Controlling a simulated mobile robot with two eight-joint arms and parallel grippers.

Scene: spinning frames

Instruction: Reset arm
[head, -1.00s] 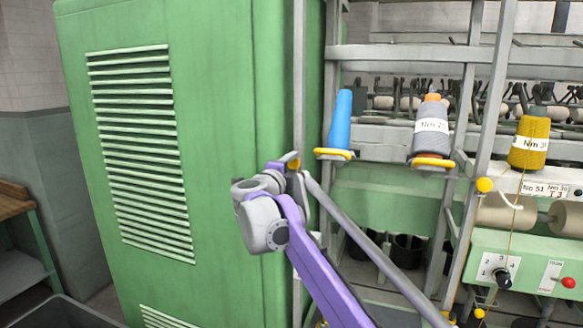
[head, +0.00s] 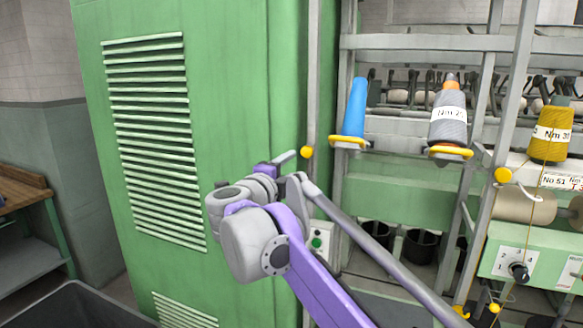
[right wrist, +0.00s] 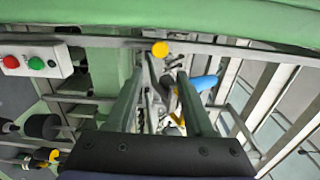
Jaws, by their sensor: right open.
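My right arm, with purple and grey links, reaches up from the bottom of the head view. Its gripper (head: 284,158) is partly hidden behind the wrist, in front of the green cabinet's right edge. In the right wrist view my right gripper (right wrist: 158,78) has its two fingers apart, with nothing held between them. My left gripper is not in view.
The green cabinet (head: 235,120) stands close behind the arm. Right of it, the frame holds a blue cone (head: 356,107), a grey yarn cone (head: 449,125) and a yellow yarn cone (head: 552,134). A dark bin (head: 85,303) is at lower left. A button box (right wrist: 38,60) shows in the wrist view.

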